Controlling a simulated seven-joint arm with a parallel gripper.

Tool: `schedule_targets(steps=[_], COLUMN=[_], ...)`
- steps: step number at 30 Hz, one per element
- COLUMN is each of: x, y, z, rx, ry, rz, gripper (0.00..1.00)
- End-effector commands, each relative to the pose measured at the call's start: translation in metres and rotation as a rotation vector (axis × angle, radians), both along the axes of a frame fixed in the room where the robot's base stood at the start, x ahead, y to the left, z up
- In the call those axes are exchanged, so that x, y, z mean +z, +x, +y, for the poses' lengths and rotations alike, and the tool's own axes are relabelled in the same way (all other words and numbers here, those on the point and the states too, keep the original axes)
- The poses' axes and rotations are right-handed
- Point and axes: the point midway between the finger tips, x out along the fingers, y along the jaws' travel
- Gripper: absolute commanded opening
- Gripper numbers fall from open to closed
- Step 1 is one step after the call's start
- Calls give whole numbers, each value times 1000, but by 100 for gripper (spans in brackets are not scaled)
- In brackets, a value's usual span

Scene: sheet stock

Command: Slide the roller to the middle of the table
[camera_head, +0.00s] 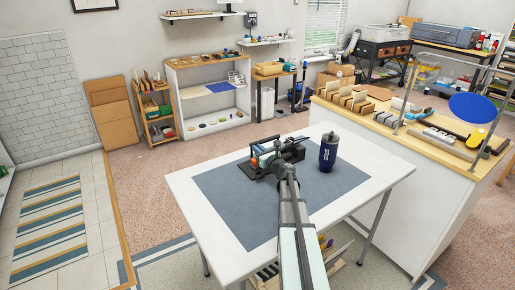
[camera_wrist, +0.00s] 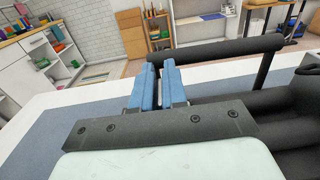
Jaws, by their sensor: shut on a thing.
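The roller (camera_head: 291,149) is a black device with a dark base, standing on the blue-grey mat towards the back of the white table (camera_head: 188,187). In the wrist view its dark round bar (camera_wrist: 225,49) runs across on a post, with thick black cylinders (camera_wrist: 285,105) below at the right. My gripper (camera_head: 259,151) is at the left part of the roller. Its two blue fingers (camera_wrist: 157,78) are shut on the left end of the bar. The fingers and my arm hide part of the roller. The exact contact is hard to see.
A dark blue bottle (camera_head: 328,152) stands upright just right of the roller. The front and left of the mat (camera_head: 230,205) are clear. A counter (camera_head: 400,150) with tools and a blue disc stands beyond the table's right side.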

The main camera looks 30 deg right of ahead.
Motion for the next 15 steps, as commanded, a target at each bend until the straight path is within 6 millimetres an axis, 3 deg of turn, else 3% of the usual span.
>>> schedule_targets(steps=[15], x=[0], y=[-50], z=[19], rx=[0], ry=[0], rz=[0], gripper=[0])
